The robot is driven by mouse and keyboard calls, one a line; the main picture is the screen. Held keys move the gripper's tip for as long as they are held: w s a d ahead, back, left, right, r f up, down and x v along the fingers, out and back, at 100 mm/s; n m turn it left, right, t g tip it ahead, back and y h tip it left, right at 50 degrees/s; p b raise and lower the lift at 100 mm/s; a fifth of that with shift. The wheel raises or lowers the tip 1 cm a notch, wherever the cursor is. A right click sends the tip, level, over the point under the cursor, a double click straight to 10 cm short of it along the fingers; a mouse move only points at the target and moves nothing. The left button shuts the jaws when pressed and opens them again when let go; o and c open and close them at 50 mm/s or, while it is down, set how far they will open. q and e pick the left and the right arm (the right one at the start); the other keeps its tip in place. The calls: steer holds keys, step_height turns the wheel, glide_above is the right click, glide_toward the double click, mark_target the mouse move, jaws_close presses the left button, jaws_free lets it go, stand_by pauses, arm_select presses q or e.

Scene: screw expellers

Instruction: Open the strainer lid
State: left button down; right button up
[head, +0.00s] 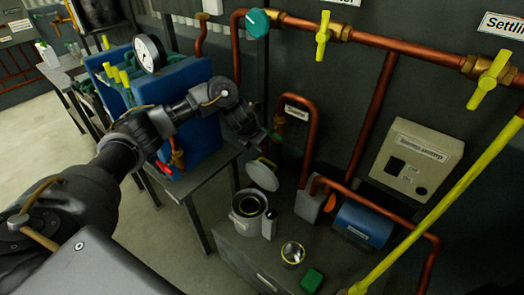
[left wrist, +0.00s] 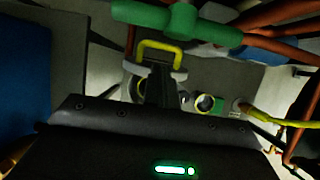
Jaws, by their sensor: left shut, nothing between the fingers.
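The strainer (head: 248,213) is a grey round pot on the low grey bench, with its open mouth and a yellowish ring inside visible. Its pale round lid (head: 262,177) stands raised and tilted at the pot's far side, with a yellow handle (head: 267,161) at its top edge. In the left wrist view the yellow handle (left wrist: 161,47) shows just beyond the dark fingers, with the pale lid edge (left wrist: 181,74) below it. My left gripper (head: 256,138) is shut and empty, above the lid; contact with the handle cannot be told. My right gripper is out of view.
A green-handled valve (head: 275,135) on a copper pipe is close to my left gripper. A glass jar (head: 292,253), a green block (head: 312,280) and a blue cylinder (head: 363,225) are on the bench. A blue machine (head: 195,95) stands left; copper pipes run right.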

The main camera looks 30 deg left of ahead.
mark_target(260, 173)
arm_select(q)
steer(key=shift+s+r, duration=0.2)
steer(key=shift+r, duration=0.2)
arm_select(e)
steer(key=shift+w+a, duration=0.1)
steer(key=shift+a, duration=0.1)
